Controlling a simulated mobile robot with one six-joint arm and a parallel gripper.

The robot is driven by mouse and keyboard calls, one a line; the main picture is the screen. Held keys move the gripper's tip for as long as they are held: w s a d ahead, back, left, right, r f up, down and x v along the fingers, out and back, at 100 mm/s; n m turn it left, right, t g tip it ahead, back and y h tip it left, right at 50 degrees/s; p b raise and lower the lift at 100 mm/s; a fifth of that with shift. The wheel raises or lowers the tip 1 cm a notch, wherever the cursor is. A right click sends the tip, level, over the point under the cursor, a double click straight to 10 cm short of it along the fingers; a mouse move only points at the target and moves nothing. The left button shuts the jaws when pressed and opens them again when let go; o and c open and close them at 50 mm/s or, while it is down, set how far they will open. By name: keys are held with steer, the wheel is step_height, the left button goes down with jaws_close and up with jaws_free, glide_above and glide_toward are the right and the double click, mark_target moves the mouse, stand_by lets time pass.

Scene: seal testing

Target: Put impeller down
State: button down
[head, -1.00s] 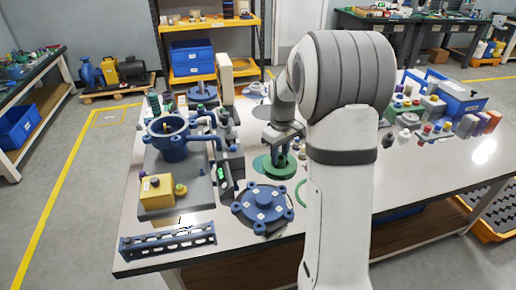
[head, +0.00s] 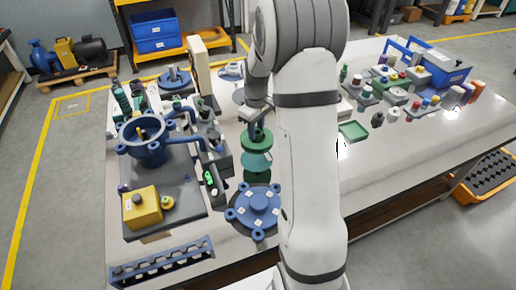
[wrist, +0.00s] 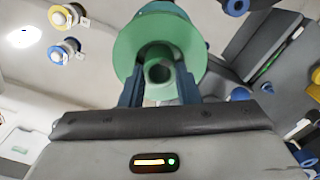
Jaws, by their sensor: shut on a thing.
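The green impeller (head: 256,140) hangs from my gripper (head: 257,122) in the head view, left of my arm. A paler green cone and a darker green lower part show directly beneath its upper disc. I cannot tell whether these are part of it or separate, or whether the bottom touches the bench. In the wrist view the impeller (wrist: 132,42) shows as a wide green disc with a hollow hub between the two dark fingers of my gripper (wrist: 158,88). The gripper is shut on the hub.
A blue flanged cover (head: 259,204) lies just in front. Left are a blue pump housing (head: 143,150), yellow box (head: 142,208) and blue slotted rail (head: 162,264). A green square (head: 353,130) and several small parts are right. Some white bench top (head: 400,170) is clear.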

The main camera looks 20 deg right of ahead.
step_height(320, 180, down, 8)
steer(key=shift+a+f, duration=0.1)
stand_by(0.4)
steer(key=c, duration=1.1)
jaws_free()
steer(key=shift+f, duration=0.1)
step_height(320, 180, up, 11)
steer(key=s+a+r+m, duration=0.1)
steer(key=s+a+r, duration=0.3)
steer(key=s+r, duration=0.25)
steer(key=s+a+r+m, duration=0.1)
steer(key=s+a, duration=0.1)
steer(key=s, duration=0.4)
steer(key=s+a+r+m+t, duration=0.1)
steer(key=s+a+m, duration=0.1)
steer(key=s, duration=0.4)
steer(key=s+a+r+m+t, duration=0.1)
steer(key=s, duration=0.5)
steer(key=shift+s+a+r+m, duration=0.15)
steer(key=shift+a+r+m, duration=0.1)
steer(key=shift+a+m, duration=0.15)
